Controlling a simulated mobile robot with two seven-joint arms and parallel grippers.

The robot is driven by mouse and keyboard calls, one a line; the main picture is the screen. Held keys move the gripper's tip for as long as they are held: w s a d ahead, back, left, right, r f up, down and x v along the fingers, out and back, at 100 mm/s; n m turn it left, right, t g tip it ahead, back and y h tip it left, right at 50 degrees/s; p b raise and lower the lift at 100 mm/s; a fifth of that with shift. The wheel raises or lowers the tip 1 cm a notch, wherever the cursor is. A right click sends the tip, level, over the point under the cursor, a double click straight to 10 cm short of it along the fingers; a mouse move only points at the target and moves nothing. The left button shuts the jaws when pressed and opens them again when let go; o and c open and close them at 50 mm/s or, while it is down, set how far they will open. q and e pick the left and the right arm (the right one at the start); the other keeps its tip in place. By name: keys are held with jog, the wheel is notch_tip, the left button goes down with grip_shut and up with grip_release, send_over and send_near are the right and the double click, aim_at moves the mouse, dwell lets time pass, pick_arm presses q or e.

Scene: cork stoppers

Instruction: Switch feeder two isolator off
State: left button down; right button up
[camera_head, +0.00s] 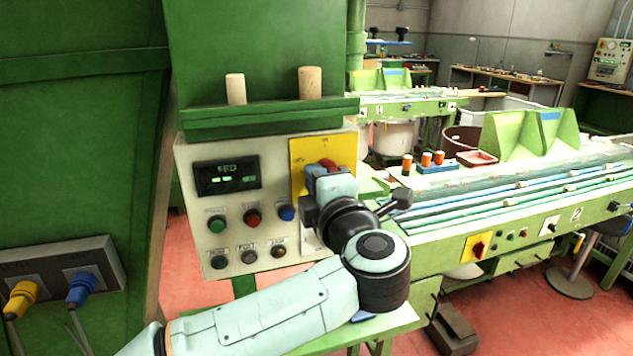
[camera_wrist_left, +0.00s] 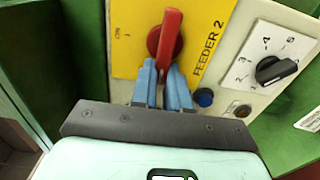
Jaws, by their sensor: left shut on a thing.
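The feeder two isolator is a red rotary handle (camera_wrist_left: 167,38) on a yellow plate (camera_wrist_left: 135,65) lettered FEEDER 2. My left gripper (camera_wrist_left: 163,90) has its blue fingers shut on the handle's near end in the left wrist view. ON is marked to the handle's left there, and the handle runs across that direction. In the head view the red handle (camera_head: 328,164) is partly hidden behind my left gripper (camera_head: 315,172); the yellow plate (camera_head: 299,178) shows ON at top and OFF at left. The handle lies roughly level, gripped on the OFF side. My right gripper is out of view.
The cream control box (camera_head: 195,160) carries a display (camera_head: 227,176) and several push buttons close to my left gripper. A black numbered dial (camera_wrist_left: 276,69) sits beside the plate. Two corks (camera_head: 310,82) stand on the green ledge above. A green conveyor bench (camera_head: 450,250) stands at right.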

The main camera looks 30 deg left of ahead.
pick_arm(q)
jog(key=c, duration=1.1)
grip_release()
jog(key=shift+d, duration=0.15)
jog(key=v, duration=1.3)
jog(key=shift+s, duration=0.15)
